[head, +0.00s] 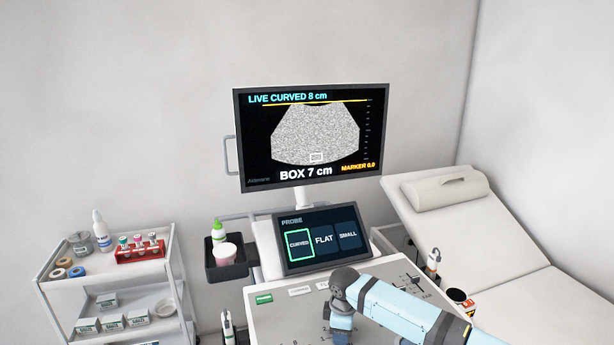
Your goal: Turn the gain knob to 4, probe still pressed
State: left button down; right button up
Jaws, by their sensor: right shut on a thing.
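My right gripper (341,328) reaches down onto the console panel (272,318) at the bottom of the head view. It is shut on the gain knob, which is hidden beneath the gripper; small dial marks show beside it. The knob's setting cannot be read. The monitor (311,137) reads "LIVE CURVED 8 cm", "BOX 7 cm" and what looks like "MARKER 0.0", over a grainy grey fan image with a small white box low in it. My left gripper and any pressed probe are out of view.
The touch panel (320,239) has CURVED outlined in green. A probe stands at the console's left edge (228,328), another at its right (433,264). A side tray (228,270) holds a bottle and cup. A supply cart (150,270) stands left, a couch (470,240) right.

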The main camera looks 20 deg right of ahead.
jog(key=shift+o, duration=0.2)
jog(key=shift+s+a+f, duration=0.3)
jog(key=shift+m, duration=0.7)
jog(key=m, duration=0.3)
jog(key=shift+c, duration=0.2)
jog(key=m, duration=0.4)
jog(key=shift+m, duration=0.4)
jog(key=o, duration=0.6)
jog(key=shift+a, duration=0.15)
jog(key=shift+r, duration=0.1)
